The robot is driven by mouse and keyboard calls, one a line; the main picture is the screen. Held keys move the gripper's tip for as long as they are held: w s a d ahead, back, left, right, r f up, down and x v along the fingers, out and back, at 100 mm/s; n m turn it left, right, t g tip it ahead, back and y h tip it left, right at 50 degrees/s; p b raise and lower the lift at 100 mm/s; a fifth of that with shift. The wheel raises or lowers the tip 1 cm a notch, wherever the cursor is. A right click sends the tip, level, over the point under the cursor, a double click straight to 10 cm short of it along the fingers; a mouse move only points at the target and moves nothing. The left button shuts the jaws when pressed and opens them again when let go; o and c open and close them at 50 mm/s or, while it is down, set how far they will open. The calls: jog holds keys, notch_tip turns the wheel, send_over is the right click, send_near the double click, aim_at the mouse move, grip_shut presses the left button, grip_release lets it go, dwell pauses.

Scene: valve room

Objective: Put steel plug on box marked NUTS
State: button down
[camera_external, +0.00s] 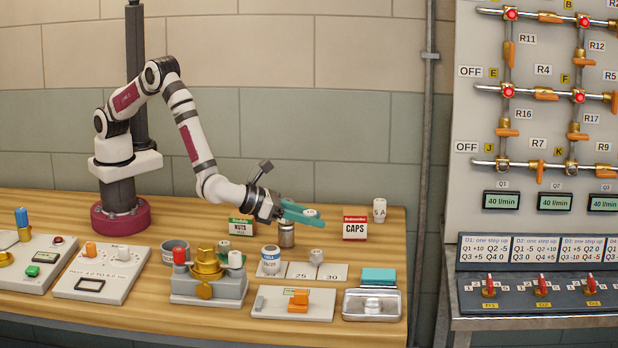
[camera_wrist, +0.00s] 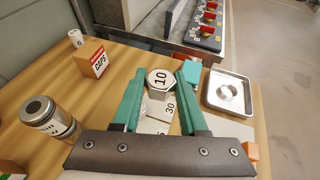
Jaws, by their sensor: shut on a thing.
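My gripper (camera_external: 300,212) has teal fingers and is shut on a pale grey hexagonal plug (camera_external: 311,213), held above the bench. In the wrist view the plug's top (camera_wrist: 159,78) reads 10, between the fingertips (camera_wrist: 158,85). The box marked NUTS (camera_external: 240,228) has a green and white label and stands on the bench left of my gripper, partly behind the wrist. Only a green bit shows at the lower left of the wrist view. I see nothing on the visible part of its top.
A steel-lidded jar (camera_external: 287,237) stands below my gripper, and the CAPS box (camera_external: 355,228) is to the right. Number cards (camera_external: 333,272) bear another hexagonal piece (camera_external: 317,256). A metal tray (camera_external: 348,312) holds a round piece. A valve fixture (camera_external: 206,285) stands at the front.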

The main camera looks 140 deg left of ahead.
jog(key=s+d+r+n+g, duration=0.1)
jog(key=s+d+n+g, duration=0.15)
jog(key=s, duration=0.55)
jog(key=s+d+r+n+g+y, duration=0.1)
jog(key=s+d+r+n+g, duration=0.2)
jog(key=s, duration=0.5)
jog(key=s+d+n+g, duration=0.25)
jog(key=s+d, duration=0.25)
jog(key=s, duration=0.4)
send_over(243, 214)
jog(key=shift+g, duration=0.3)
notch_tip(243, 214, down, 7)
jog(key=shift+s+d, duration=0.1)
jog(key=shift+s, duration=0.05)
notch_tip(243, 214, down, 3)
jog(key=shift+f+m, duration=0.1)
jog(key=shift+m, duration=0.2)
jog(key=shift+f, duration=0.35)
jog(key=shift+c, duration=2.2)
grip_release()
jog(key=shift+f, duration=0.15)
